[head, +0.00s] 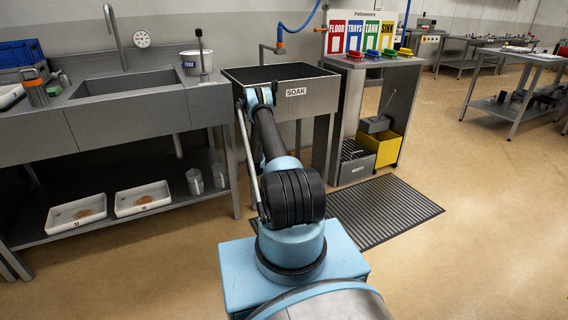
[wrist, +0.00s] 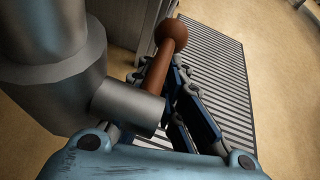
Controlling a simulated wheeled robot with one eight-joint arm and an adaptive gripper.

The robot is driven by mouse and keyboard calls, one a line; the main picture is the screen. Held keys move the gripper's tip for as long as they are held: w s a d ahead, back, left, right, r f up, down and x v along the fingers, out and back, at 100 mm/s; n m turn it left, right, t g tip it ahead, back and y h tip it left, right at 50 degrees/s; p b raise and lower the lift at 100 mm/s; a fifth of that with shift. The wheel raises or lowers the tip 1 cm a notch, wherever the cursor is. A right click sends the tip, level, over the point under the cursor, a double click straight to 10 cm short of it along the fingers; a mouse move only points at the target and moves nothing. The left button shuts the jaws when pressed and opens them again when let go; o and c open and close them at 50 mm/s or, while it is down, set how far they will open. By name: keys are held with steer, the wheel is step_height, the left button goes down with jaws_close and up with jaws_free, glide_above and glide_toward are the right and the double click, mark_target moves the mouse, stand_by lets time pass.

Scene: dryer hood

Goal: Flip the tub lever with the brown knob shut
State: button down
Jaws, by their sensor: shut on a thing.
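The brown knob (wrist: 171,36) is a round ball at the end of a brown lever (wrist: 157,74) in the wrist view. The lever slants up from a grey metal cylinder (wrist: 128,101). My gripper (wrist: 163,80) has its dark jointed fingers closed around the lever's shaft below the knob. In the head view the grey tub (head: 318,92) labelled SOAK stands beyond my arm. My gripper and the lever are hidden there behind my own arm, near the tub's front left.
A sink bench (head: 90,131) adjoins the tub on the left, with white trays (head: 142,198) on its low shelf. A station (head: 348,112) with coloured signs stands to the right. A ribbed mat (head: 385,212) lies on open floor.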

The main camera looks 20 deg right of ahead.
steer(key=shift+s, duration=0.15)
stand_by(0.4)
steer(key=v, duration=1.2)
